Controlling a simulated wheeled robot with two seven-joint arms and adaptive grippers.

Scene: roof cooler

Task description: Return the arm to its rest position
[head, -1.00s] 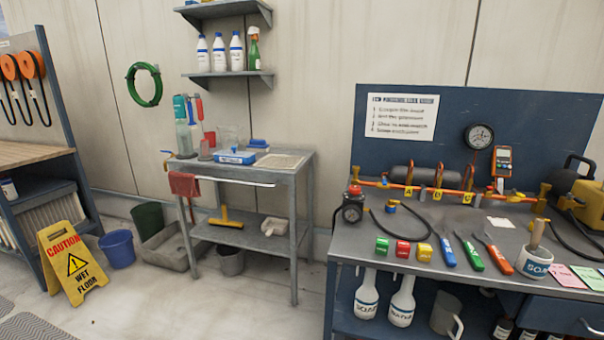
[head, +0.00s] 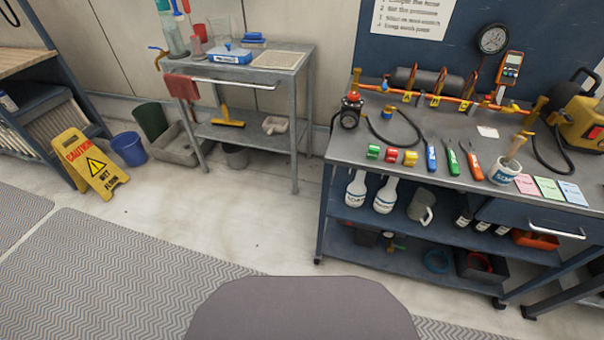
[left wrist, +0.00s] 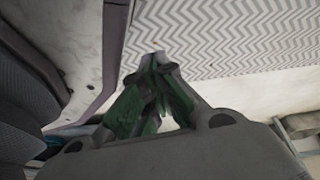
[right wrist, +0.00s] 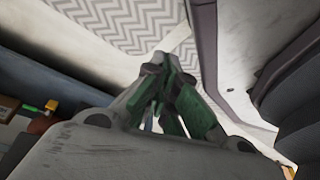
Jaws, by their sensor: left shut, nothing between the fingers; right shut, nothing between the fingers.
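My left gripper (left wrist: 158,82) shows in the left wrist view, its green-padded fingers shut and empty over the patterned floor mat. My right gripper (right wrist: 166,80) shows in the right wrist view, also shut with nothing between its fingers, over the floor. Neither gripper nor arm shows in the head view. A rounded grey part of my own body stands at the bottom middle there.
A workbench (head: 330,151) with tools, coloured blocks and a pipe manifold stands at the right. A grey cart (head: 297,118) stands at the back. A yellow wet-floor sign (head: 92,165) and blue bucket (head: 129,149) are at the left. The chevron mat (head: 120,265) is clear.

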